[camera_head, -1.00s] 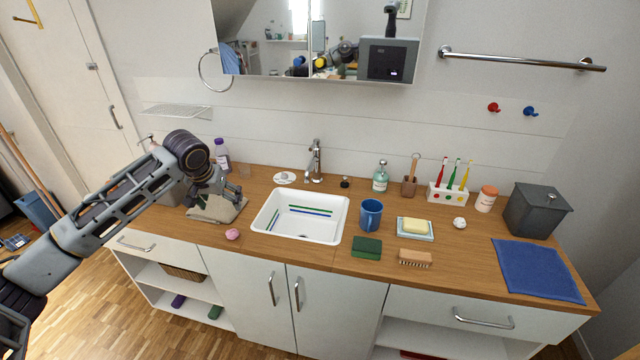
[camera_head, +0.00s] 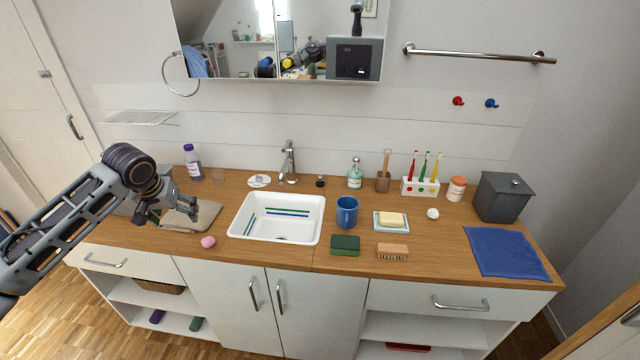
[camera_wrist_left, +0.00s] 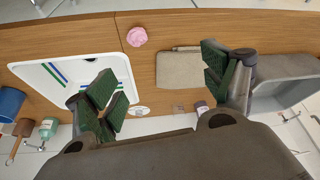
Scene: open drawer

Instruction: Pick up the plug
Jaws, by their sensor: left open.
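A small black piece that looks like the plug (camera_head: 320,182) stands on the wooden counter behind the sink (camera_head: 235,229), right of the tap (camera_head: 288,165). I cannot make it out in the left wrist view. My left gripper (camera_head: 168,213) is open and empty over the counter's left end, beside a folded beige cloth (camera_head: 203,216), well left of the plug. In the left wrist view its two green-padded fingers (camera_wrist_left: 160,78) are spread apart, with the cloth (camera_wrist_left: 180,70) and bare counter beyond them. My right gripper is not in view.
A white round dish (camera_head: 259,181) is left of the tap, a soap bottle (camera_head: 355,174) right of the plug. A blue mug (camera_head: 347,212) stands right of the sink.

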